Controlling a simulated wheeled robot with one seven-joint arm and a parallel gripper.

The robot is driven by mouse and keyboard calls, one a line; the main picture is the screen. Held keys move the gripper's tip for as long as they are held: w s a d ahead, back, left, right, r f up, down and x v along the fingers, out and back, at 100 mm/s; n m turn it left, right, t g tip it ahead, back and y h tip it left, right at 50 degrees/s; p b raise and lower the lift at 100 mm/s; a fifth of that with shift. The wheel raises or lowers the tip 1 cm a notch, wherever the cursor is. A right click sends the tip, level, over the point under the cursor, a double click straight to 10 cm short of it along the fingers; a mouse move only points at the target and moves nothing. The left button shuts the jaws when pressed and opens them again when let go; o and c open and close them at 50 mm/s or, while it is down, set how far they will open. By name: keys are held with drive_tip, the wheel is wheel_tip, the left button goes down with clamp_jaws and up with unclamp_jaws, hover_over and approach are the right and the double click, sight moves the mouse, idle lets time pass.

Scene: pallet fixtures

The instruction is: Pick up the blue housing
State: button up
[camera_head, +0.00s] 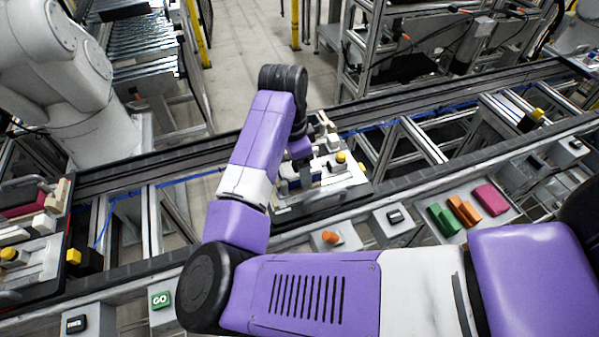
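My purple arm reaches over the middle pallet (345,185), which sits on the conveyor and carries white and grey fixture blocks and a yellow knob (341,157). The end of my arm points down over the left part of this pallet. My gripper (305,168) is small, dark and mostly hidden there among the fixture blocks. I cannot make out its fingers or whether it holds anything.
A green part (444,219), an orange part (464,210) and a pink part (491,199) lie on a front tray at right. A left pallet (35,285) holds a dark red part (22,209). A white robot arm (60,70) stands at back left. Conveyor rails cross the view.

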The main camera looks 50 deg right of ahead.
drive_tip(key=shift+c, duration=0.4)
drive_tip(key=c, duration=1.4)
drive_tip(key=shift+c, duration=0.5)
